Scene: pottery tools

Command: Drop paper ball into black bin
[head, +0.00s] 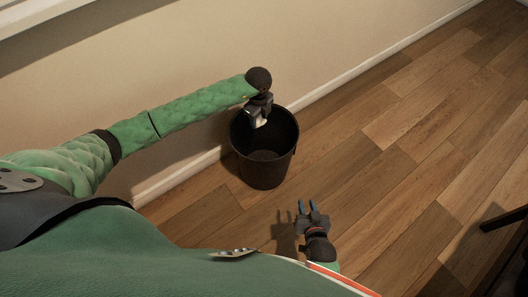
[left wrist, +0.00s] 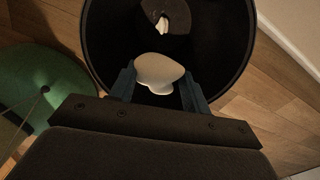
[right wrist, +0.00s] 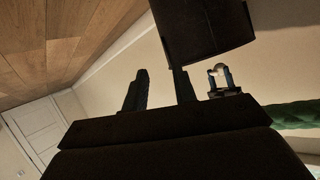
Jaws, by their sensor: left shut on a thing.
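The black bin (head: 264,174) stands upright on the floor close to the wall. My left gripper (head: 258,121) is over the bin's opening, near its back rim, pointing down. It is shut on the white paper ball (head: 261,122). In the left wrist view the paper ball (left wrist: 158,72) sits between the fingertips, with the bin's dark inside (left wrist: 108,35) behind it. A small pale patch (left wrist: 163,25) shows deeper in the bin; I cannot tell what it is. My right gripper (head: 308,207) is low in front of the bin, open and empty.
The pale wall (head: 330,50) with its white baseboard (head: 385,52) runs behind the bin. The wooden floor (head: 400,160) to the right is clear. A dark leg-like object (head: 503,219) shows at the right edge.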

